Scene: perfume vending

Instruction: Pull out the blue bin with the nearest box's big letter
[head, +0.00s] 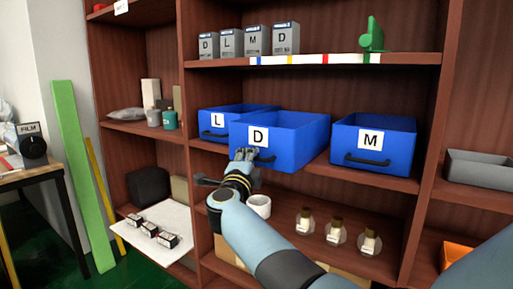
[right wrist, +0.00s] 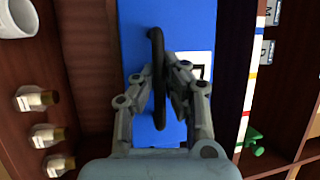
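Three blue bins stand on the middle shelf: the L bin (head: 222,133), the D bin (head: 300,150) and the M bin (head: 395,143). The D bin sticks out further forward than the M bin. My right gripper (head: 246,155) is at the D bin's front. In the right wrist view its fingers (right wrist: 160,85) close around the bin's black handle (right wrist: 156,45). Grey boxes with big letters stand on the upper shelf: a D box (head: 208,47), an L box (head: 231,43), an M box (head: 257,41) and another D box (head: 286,39). My left gripper is out of view.
A green figure (head: 372,36) stands at the right of the upper shelf, above a strip with coloured marks (head: 320,59). Below the bins are a white cup (head: 258,206) and several small bottles (head: 334,232). A grey tray (head: 480,167) is at the right.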

